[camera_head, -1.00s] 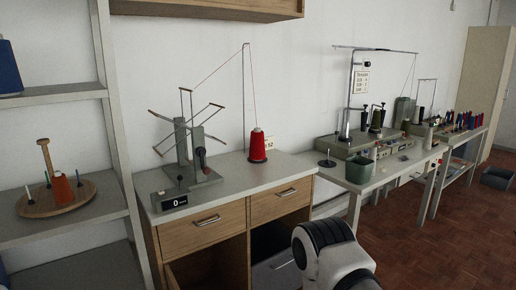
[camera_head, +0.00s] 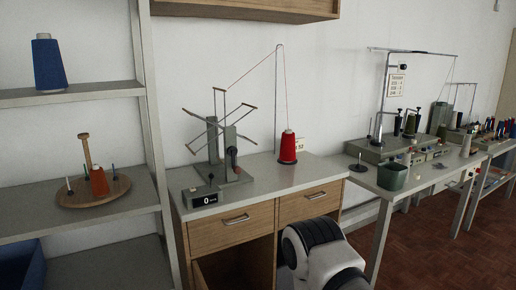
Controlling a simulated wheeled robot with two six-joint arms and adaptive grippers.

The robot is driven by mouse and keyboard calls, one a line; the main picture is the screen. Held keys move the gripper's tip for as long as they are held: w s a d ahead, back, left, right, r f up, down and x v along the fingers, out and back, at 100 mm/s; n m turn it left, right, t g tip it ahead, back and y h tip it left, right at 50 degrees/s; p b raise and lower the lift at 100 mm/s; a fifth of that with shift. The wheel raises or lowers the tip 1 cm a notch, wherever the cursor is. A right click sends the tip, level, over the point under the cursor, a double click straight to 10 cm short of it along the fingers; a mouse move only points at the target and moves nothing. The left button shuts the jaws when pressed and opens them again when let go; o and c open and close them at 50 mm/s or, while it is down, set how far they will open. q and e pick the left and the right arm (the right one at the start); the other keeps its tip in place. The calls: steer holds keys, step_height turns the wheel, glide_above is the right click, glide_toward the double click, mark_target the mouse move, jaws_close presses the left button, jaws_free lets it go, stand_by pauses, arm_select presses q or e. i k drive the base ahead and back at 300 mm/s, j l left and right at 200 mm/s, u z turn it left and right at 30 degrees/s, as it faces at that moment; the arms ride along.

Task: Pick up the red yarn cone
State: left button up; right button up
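A red yarn cone (camera_head: 288,148) stands upright on the grey top of the wooden drawer cabinet (camera_head: 247,217), right of the winder. A thin red thread runs from it up to a tall wire stand (camera_head: 277,100) and across to the winder (camera_head: 222,140). A smaller orange-red cone (camera_head: 99,182) stands on a round wooden tray (camera_head: 75,200) on the left shelf. A white and black part of my arm shows at the bottom, in front of the cabinet. Neither of my grippers is in view.
A blue cone (camera_head: 48,64) stands on the upper shelf (camera_head: 75,95). A display box reading 0 (camera_head: 205,199) sits at the cabinet's front left. A green pot (camera_head: 391,176) stands on the right table (camera_head: 425,178). The brown floor (camera_head: 425,250) has some free room.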

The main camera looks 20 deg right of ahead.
mark_target(288, 146)
steer(key=i+l+u, duration=0.15)
steer(key=l+u, duration=0.2)
steer(key=l, duration=0.2)
steer(key=i+l+u, duration=0.1)
steer(key=l+u, duration=0.25)
steer(key=l, duration=0.25)
steer(key=l+u, duration=0.35)
steer(key=l, duration=0.25)
